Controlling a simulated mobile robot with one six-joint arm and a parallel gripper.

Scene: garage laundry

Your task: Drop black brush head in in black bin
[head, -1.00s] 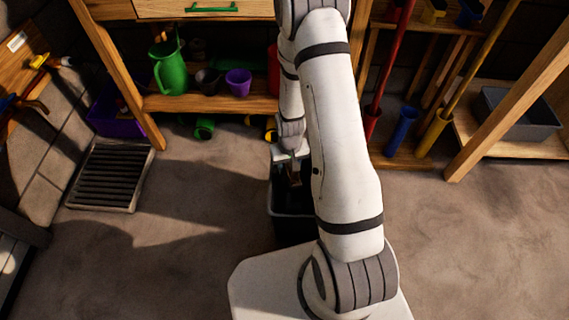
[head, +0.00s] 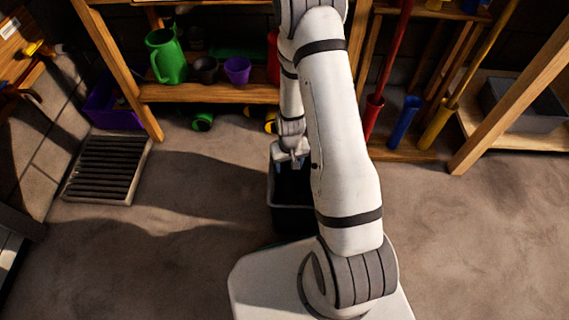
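The black bin (head: 289,221) stands on the floor in front of my base, partly hidden by my arm on its right side. My gripper (head: 291,164) is over the far part of the bin's opening, pointing down. Its two fingers look spread apart, with nothing visible between them. I cannot make out the black brush head; the inside of the bin is very dark and partly covered by my arm.
A wooden shelf (head: 207,93) behind the bin holds a green pitcher (head: 166,57) and a purple pot (head: 238,70). A floor grate (head: 105,169) lies at left. Upright poles in red, blue and yellow holders (head: 438,126) stand at right. Floor on both sides is clear.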

